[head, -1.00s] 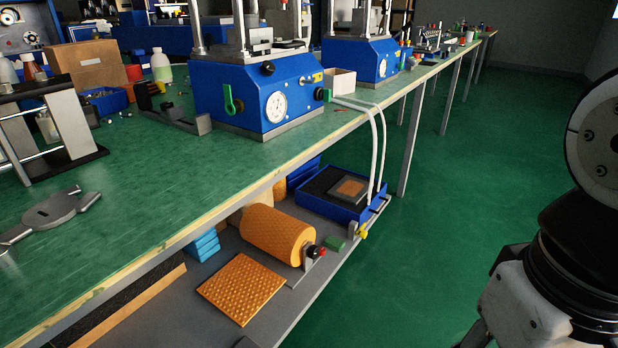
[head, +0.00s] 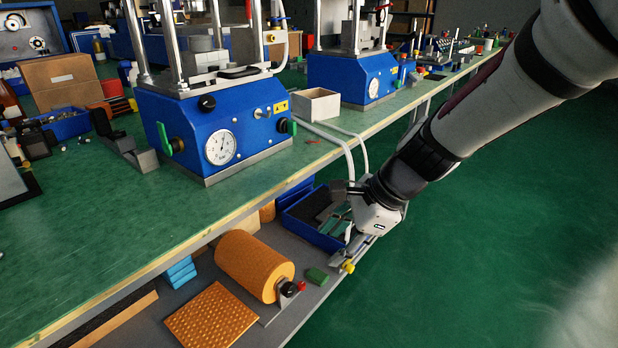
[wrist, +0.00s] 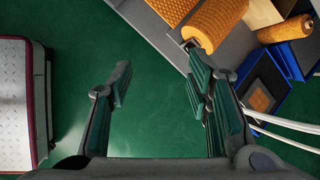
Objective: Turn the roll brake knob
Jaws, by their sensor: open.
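The orange roll (head: 254,265) lies on the lower shelf. At its near end is a bracket with a black knob (head: 289,289) and a small red knob (head: 302,286). I cannot tell which is the brake knob. My gripper (head: 338,222) is to the right of the roll in the head view, at the shelf's outer edge, apart from the knobs. In the wrist view the open, empty gripper (wrist: 160,85) has green floor between its fingers. The roll (wrist: 215,25) is at the upper right there; its knobs are not clearly seen, perhaps behind the right finger.
A blue tray (head: 318,238) sits behind my gripper, with white hoses (head: 347,160) hanging beside it. An orange textured sheet (head: 211,316) lies left. The green bench top (head: 100,215) overhangs the shelf.

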